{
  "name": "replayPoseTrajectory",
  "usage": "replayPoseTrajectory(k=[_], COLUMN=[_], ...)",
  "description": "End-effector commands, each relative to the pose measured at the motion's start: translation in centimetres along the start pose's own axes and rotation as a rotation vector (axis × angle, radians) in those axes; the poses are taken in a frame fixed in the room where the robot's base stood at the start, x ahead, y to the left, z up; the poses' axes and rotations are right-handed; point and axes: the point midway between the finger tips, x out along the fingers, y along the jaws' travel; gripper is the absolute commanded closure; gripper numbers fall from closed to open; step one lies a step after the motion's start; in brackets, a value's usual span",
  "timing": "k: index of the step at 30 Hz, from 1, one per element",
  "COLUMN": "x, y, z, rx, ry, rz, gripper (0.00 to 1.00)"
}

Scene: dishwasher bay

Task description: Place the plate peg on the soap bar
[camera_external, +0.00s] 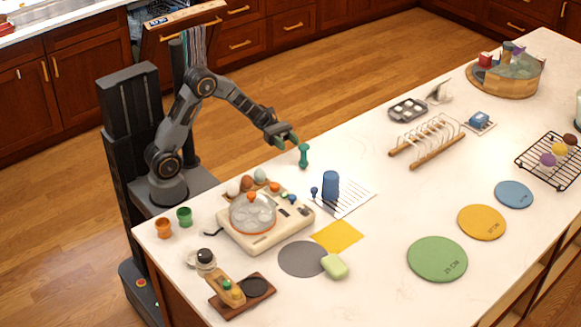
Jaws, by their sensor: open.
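The soap bar (335,266) is a pale green block at the front middle of the white counter. It lies beside a grey disc and a yellow square, at their edges. A teal, waisted peg (303,156), which looks like the plate peg, appears upright near the counter's back edge. My gripper (291,139) is open, with green fingers, just up and left of this peg. I cannot tell whether a finger touches the peg. The soap bar is well below and right of my gripper in the picture, with nothing on top of it.
A blue cylinder (331,186) stands on a striped white mat (356,198) between peg and soap. A cream cooker-like device (266,238) is left of the soap. The yellow square (337,237) and grey disc (300,259) lie flat. A wire rack (428,138) stands right.

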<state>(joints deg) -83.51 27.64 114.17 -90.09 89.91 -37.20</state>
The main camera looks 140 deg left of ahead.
Motion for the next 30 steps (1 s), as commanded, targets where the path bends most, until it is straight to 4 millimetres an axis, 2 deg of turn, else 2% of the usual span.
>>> replayPoseTrajectory(k=[3,5,10,23,30], x=[-1.4,-1.8,-2.4,-2.3,-1.3], y=[0.1,0.1,0.0,0.0,0.3], z=[0.0,0.0,0.0,0.0,0.7], rx=[0.001,0.001,0.0,0.001,-0.001], ry=[0.0,0.0,0.0,0.0,0.0], rz=[0.001,0.001,-0.001,-0.001,0.001], gripper=[0.51,0.46,0.46,0.46,0.46])
